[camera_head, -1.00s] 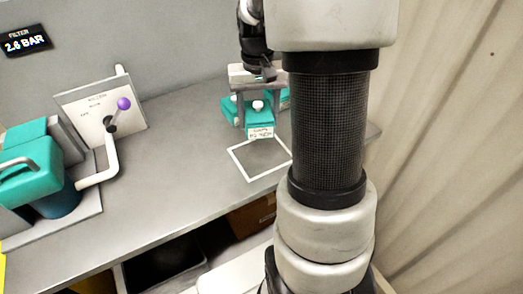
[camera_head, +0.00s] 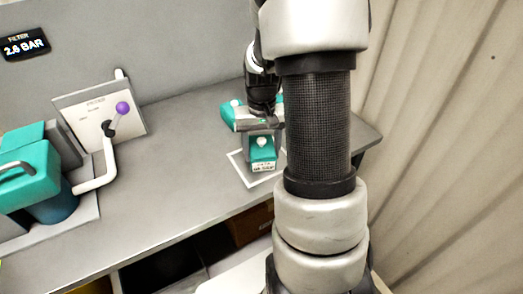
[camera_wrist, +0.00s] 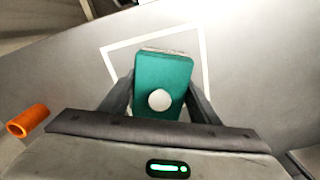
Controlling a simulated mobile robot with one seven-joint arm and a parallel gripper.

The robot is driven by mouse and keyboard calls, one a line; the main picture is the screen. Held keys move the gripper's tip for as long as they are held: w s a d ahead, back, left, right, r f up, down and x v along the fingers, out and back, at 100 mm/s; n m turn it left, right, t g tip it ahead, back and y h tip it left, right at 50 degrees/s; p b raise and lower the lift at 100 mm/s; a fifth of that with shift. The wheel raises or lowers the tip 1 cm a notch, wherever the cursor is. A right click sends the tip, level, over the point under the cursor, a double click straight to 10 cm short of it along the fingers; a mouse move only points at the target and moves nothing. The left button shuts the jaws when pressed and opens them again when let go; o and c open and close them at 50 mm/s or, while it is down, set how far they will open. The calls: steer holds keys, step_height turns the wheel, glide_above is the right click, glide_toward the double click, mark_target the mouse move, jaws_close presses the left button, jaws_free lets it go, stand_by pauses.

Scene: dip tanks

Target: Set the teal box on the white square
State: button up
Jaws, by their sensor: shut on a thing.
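The teal box (camera_head: 263,154), with a white label on its front and a round white knob on top, is between the fingers of my gripper (camera_head: 262,137). In the wrist view the box (camera_wrist: 163,72) sits between the two dark fingers of the gripper (camera_wrist: 160,100), which is shut on it. The white square is an outline on the grey bench (camera_head: 237,170); it also shows in the wrist view (camera_wrist: 145,38). The box overlaps the square's area in both views. I cannot tell whether it touches the bench. The gripper and arm hide part of the square.
Another teal object (camera_head: 228,116) with a white knob stands behind my gripper. A lever panel with a purple knob (camera_head: 123,108) and a teal-lidded tank (camera_head: 30,178) stand at left. An orange cylinder (camera_wrist: 27,121) shows in the wrist view. The bench between is clear.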

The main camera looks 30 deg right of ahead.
steer(key=shift+f, duration=0.15)
steer(key=o, duration=1.1)
step_height(320, 180, up, 12)
steer(key=shift+r+p, duration=0.2)
steer(key=shift+p, duration=0.65)
